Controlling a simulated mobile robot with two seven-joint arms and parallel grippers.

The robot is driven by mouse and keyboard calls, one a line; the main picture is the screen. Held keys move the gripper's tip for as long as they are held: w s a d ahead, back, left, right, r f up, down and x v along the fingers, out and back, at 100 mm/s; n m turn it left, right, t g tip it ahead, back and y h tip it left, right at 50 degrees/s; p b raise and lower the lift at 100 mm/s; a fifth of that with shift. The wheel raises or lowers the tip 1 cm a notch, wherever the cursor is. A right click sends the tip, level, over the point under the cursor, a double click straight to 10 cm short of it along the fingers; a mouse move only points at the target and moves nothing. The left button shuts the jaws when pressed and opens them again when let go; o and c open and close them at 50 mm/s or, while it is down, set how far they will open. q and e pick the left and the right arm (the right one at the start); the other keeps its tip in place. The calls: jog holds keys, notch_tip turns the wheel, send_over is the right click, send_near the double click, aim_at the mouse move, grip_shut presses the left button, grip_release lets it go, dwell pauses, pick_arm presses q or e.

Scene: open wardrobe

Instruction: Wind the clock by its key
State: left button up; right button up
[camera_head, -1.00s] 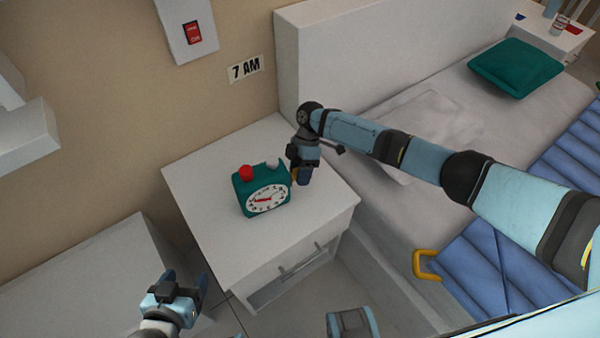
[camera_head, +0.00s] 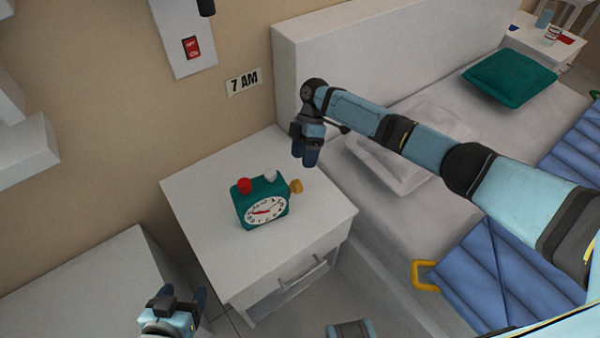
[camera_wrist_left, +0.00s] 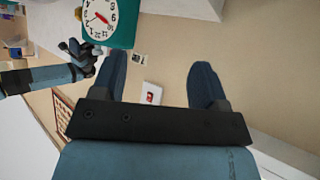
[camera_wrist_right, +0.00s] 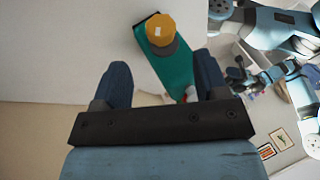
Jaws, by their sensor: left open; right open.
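A teal alarm clock (camera_head: 262,202) with a white face stands upright on the white nightstand (camera_head: 205,185). It has a red button and a grey-white knob on top. Its yellow key (camera_head: 296,186) sticks out from the right side and also shows in the right wrist view (camera_wrist_right: 160,29). My right gripper (camera_head: 306,160) is open and empty, above and behind the key, apart from it. My left gripper (camera_head: 184,302) is open and empty, low at the lower left, away from the clock. The left wrist view shows the clock (camera_wrist_left: 122,24) beyond the fingers.
A bed with a blue quilt (camera_head: 480,262) and a green pillow (camera_head: 510,76) is at the right. A white headboard (camera_head: 340,50) rises behind my right arm. A red switch (camera_head: 191,47) and a 7 AM sign (camera_head: 243,81) are on the wall.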

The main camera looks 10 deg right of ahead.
jog(key=shift+v, duration=2.3)
jog(key=shift+f, duration=0.1)
